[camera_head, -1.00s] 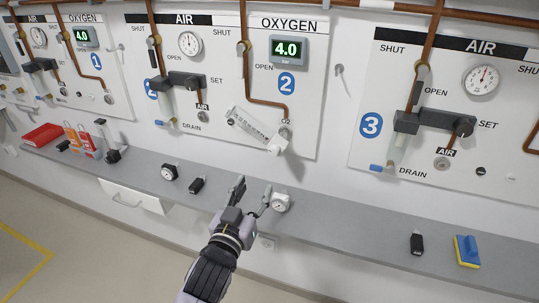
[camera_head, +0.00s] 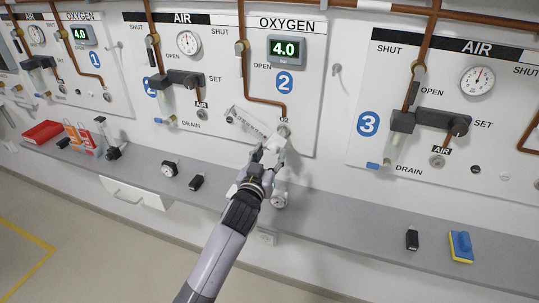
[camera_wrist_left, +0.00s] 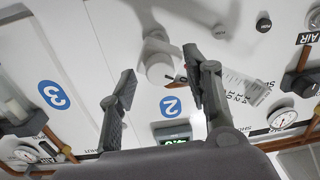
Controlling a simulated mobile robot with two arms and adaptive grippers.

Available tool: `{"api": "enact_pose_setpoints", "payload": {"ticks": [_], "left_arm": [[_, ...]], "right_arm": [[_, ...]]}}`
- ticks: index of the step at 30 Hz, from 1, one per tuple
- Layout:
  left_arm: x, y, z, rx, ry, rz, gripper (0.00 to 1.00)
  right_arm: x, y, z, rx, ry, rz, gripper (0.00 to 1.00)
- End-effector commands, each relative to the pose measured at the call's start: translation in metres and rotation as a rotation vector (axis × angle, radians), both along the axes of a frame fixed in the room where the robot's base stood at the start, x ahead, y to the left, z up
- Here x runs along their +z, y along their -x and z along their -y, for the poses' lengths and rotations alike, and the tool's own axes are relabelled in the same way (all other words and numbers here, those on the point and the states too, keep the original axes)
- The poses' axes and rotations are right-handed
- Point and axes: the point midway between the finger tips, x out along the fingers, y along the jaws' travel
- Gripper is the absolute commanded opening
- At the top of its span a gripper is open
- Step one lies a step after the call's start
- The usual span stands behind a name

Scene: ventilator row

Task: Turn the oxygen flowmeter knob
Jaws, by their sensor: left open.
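The oxygen flowmeter (camera_head: 248,122) is a tilted clear scaled tube on the OXYGEN panel (camera_head: 305,120) of station 2. In the wrist view its scale (camera_wrist_left: 244,86) lies right of my fingers. Its white knob (camera_wrist_left: 158,68) shows between and beyond my fingertips there; in the head view my gripper partly covers it. My left gripper (camera_head: 267,152) is open, its fingers (camera_wrist_left: 158,72) spread on either side of the knob in the wrist view. I cannot tell whether they touch it. My right gripper is not in view.
A grey shelf (camera_head: 335,225) runs below the panels. A round white gauge (camera_head: 279,201) lies on it under my gripper. Black pieces (camera_head: 196,182) and a blue and yellow block (camera_head: 460,246) also lie there. Copper pipes (camera_head: 241,75) run down the panels.

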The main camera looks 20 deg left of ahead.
Motion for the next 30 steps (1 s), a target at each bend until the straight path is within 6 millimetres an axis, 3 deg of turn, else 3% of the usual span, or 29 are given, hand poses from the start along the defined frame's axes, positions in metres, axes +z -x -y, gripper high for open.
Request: {"api": "enact_pose_setpoints", "payload": {"ticks": [3, 23, 30], "left_arm": [[-0.0001, 0.0002, 0.0001, 0.000, 0.000, 0.000, 0.44], [-0.0002, 0.0005, 0.0001, 0.000, 0.000, 0.000, 0.00], [-0.0001, 0.0005, 0.0001, 0.000, -0.011, 0.000, 0.00]], "right_arm": [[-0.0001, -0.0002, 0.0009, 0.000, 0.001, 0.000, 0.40], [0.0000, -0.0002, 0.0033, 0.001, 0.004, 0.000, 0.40], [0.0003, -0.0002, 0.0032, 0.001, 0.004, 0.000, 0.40]]}}
